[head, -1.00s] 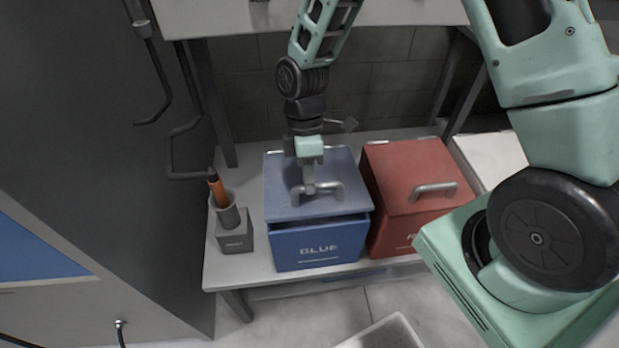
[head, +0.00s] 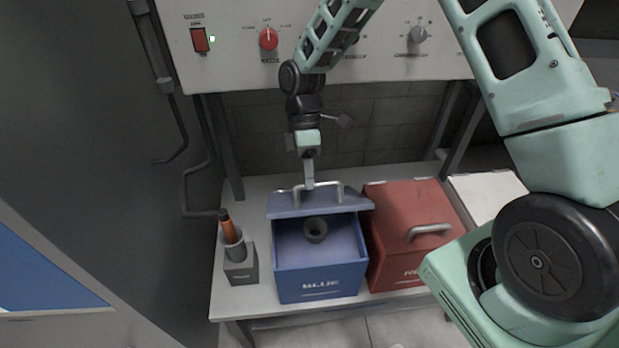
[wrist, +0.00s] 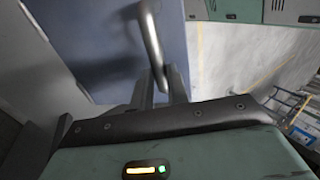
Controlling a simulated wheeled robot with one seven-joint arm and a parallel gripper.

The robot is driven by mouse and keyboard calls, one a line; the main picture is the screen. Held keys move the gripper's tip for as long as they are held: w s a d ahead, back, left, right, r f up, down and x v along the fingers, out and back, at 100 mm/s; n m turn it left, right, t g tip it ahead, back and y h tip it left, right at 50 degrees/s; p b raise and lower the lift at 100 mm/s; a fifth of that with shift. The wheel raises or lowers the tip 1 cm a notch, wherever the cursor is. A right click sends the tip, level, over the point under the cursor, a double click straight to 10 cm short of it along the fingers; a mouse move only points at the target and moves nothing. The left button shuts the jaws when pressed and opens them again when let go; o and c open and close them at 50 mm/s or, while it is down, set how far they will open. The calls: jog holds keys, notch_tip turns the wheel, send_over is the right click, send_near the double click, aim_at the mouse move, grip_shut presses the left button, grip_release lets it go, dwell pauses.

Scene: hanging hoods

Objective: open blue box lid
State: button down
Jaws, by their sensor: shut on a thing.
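The blue box (head: 320,277) stands on the bench, its front marked BLUE. Its lid (head: 352,201) is raised and tilted up at the back, so the inside shows. A dark grey ring-shaped part (head: 315,229) lies inside the box. My gripper (head: 309,184) is above the lid and shut on the grey lid handle (head: 337,190). In the wrist view the handle (wrist: 152,45) runs down to my gripper's fingers (wrist: 160,88), with the blue lid (wrist: 105,50) behind it.
A red box (head: 405,207) with a closed lid stands close on the right. A grey holder (head: 240,268) with an orange-handled tool (head: 228,228) stands on the left. A control panel (head: 340,40) overhangs the bench (head: 255,200) at the back.

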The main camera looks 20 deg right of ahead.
jog(key=shift+w+d+f, duration=0.35)
jog(key=shift+w, duration=0.2)
jog(key=c, duration=1.4)
grip_release()
jog(key=shift+w+f, duration=0.1)
jog(key=shift+w, duration=0.1)
jog(key=shift+o, duration=0.2)
jog(key=shift+s, duration=0.1)
jog(key=shift+s+a+r, duration=0.1)
jog(key=shift+a+r, duration=0.1)
jog(key=shift+r, duration=0.1)
notch_tip(320, 180, up, 10)
jog(key=b, duration=0.2)
